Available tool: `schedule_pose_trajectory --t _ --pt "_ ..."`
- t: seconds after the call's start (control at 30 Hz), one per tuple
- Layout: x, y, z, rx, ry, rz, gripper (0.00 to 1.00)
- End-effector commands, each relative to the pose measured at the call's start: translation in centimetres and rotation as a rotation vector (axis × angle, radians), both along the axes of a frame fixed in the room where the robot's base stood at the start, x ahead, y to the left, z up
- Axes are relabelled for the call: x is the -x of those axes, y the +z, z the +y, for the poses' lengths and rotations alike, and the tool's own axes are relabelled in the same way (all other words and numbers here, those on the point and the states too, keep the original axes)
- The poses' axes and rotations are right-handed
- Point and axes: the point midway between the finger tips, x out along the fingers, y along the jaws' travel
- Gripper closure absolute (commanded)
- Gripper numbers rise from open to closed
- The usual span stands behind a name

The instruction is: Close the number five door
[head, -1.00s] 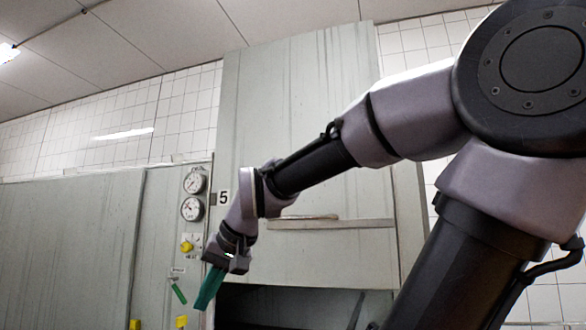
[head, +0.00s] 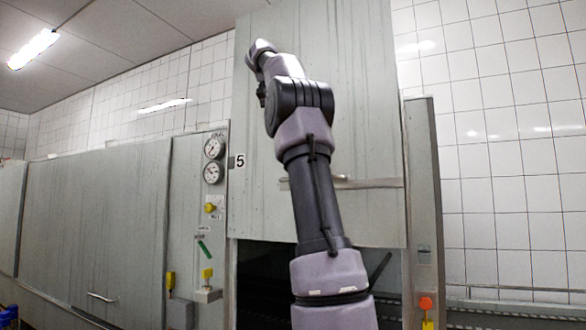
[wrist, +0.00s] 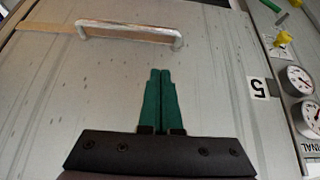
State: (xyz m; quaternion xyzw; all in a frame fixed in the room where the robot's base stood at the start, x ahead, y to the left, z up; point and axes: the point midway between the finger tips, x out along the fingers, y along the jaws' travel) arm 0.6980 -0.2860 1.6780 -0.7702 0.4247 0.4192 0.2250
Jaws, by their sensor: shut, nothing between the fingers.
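The number five door (head: 365,110) is a tall grey metal panel in the head view, raised, with a dark opening (head: 265,275) below its lower edge. A "5" label (head: 240,161) is beside it on the left. Its horizontal bar handle (head: 375,183) is low on the panel, partly hidden by my arm. The wrist view shows the door face (wrist: 60,90) and the metal handle (wrist: 130,30) beyond my fingertips. My gripper (wrist: 160,72) has green fingers together, empty, apart from the handle. In the head view my arm hides the fingers.
Left of the door, a panel carries two gauges (head: 213,160), a yellow knob (head: 210,207) and a green lever (head: 204,249). Another closed grey door (head: 95,220) is further left. A post with an orange button (head: 425,303) stands at the right.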

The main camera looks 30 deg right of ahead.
Motion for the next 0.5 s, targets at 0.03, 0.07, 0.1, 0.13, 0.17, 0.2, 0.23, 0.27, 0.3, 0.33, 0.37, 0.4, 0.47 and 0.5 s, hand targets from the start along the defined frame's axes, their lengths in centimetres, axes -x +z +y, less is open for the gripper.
schedule_pose_trajectory --t 0.03,0.07,0.1,0.13,0.17,0.2,0.23,0.27,0.3,0.33,0.37,0.4,0.47,0.5 --pt "-0.2 0.2 -0.2 0.002 -0.018 -0.007 1.00" --pt "-0.3 0.3 -0.3 0.003 -0.027 -0.009 1.00" --pt "-0.4 0.3 -0.4 0.004 -0.035 -0.011 1.00" --pt "-0.4 0.3 -0.5 0.004 -0.037 -0.011 1.00" --pt "-0.4 0.2 -0.6 0.004 -0.040 -0.011 1.00" --pt "-0.5 0.0 -0.8 0.004 -0.041 -0.010 1.00" --pt "-0.5 -0.2 -0.9 0.004 -0.040 -0.010 1.00" --pt "-0.6 -0.5 -1.0 0.003 -0.039 -0.009 1.00" --pt "-0.7 -0.9 -1.3 0.004 -0.039 -0.009 1.00" --pt "-0.8 -1.3 -1.5 0.003 -0.038 -0.009 1.00" --pt "-0.9 -1.7 -1.7 0.003 -0.039 -0.009 1.00" --pt "-1.2 -2.4 -2.1 0.002 -0.039 -0.008 1.00" --pt "-1.5 -3.6 -2.7 0.001 -0.038 -0.008 1.00" --pt "-1.8 -4.3 -3.2 0.002 -0.039 -0.008 1.00"
